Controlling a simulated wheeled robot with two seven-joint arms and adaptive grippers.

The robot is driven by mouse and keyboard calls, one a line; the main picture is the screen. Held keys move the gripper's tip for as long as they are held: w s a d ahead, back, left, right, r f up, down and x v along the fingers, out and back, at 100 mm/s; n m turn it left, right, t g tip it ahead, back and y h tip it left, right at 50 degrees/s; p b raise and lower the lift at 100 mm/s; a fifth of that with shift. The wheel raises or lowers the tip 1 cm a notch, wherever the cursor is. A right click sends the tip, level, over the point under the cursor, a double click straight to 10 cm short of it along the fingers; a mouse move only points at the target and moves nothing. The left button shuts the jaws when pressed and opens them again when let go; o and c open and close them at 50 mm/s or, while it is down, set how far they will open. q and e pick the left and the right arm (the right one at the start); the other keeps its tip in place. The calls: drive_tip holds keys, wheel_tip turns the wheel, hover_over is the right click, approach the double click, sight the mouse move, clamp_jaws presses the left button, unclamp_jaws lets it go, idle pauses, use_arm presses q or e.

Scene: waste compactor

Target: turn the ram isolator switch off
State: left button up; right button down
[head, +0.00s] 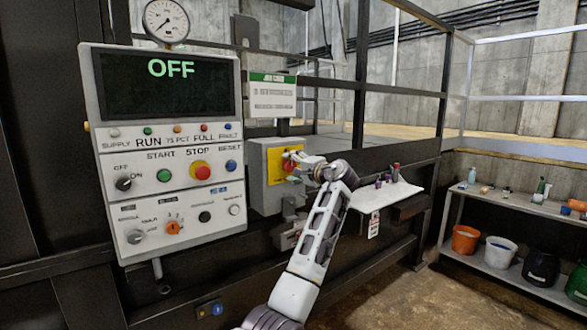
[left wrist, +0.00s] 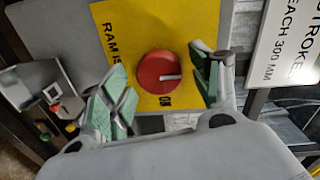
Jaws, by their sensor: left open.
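The ram isolator is a grey box with a yellow plate (head: 273,172) and a red round knob (head: 289,166), right of the control panel. In the left wrist view, the yellow plate (left wrist: 128,30) carries partly hidden "RAM IS" lettering and what looks like "ON". The red knob (left wrist: 155,72) has a white mark pointing right. My left gripper (head: 300,162) is at the front of the isolator. In the left wrist view, its green-padded fingers (left wrist: 158,88) are open, one on each side of the knob, with gaps visible. My right gripper is out of view.
The control panel (head: 165,190) stands left, its display reading OFF. A white sign (head: 272,97) is above the isolator. A small white shelf (head: 385,194) with small items is right of my gripper. A rack (head: 500,258) with buckets stands far right.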

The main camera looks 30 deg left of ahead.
use_arm(q)
drive_tip(key=v, duration=1.1)
drive_tip(key=shift+s+d, duration=0.2)
drive_tip(key=shift+d, duration=0.15)
drive_tip(key=shift+r+n, duration=0.1)
drive_tip(key=shift+n, duration=0.2)
